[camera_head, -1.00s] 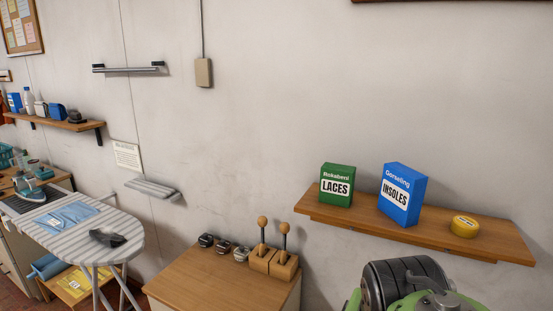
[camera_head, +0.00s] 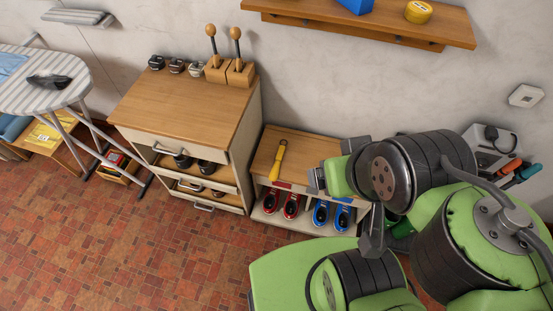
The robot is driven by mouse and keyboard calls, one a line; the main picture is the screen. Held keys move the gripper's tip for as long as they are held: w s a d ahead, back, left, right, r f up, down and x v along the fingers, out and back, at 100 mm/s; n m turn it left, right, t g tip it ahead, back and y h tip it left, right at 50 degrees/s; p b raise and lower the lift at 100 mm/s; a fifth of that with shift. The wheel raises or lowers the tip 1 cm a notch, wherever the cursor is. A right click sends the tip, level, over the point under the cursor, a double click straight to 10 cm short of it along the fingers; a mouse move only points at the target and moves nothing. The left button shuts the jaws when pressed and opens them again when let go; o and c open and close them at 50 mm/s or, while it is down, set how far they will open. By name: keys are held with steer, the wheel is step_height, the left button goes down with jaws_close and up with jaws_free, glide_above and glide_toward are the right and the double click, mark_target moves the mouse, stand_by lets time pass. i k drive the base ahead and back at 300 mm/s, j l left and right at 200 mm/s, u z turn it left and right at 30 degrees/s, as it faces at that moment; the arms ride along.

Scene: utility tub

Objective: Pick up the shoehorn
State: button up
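A long, narrow yellow object (camera_head: 278,160), which looks like the shoehorn, lies on the wooden top of a low shoe bench (camera_head: 266,151). It points toward the bench's front edge, and all of it shows. My folded green and black arm covers the right part of the bench. A grey part at the arm's left end, which may be my gripper (camera_head: 317,180), is to the right of the yellow object and apart from it in the picture. Its fingers cannot be made out clearly.
A wooden-topped cabinet (camera_head: 180,108) with open drawers stands left of the bench. Red shoes (camera_head: 291,204) and blue shoes (camera_head: 321,212) are under the bench top. A wall shelf (camera_head: 455,27) hangs above. An ironing board (camera_head: 45,97) is at left. The tiled floor (camera_head: 150,250) in front is clear.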

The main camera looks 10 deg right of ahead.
mark_target(273, 175)
steer(key=i+j+z, duration=0.25)
steer(key=j, duration=0.35)
steer(key=i+j+z, duration=0.1)
steer(key=i+j, duration=0.15)
steer(key=i+j+z, duration=0.15)
steer(key=j, duration=0.25)
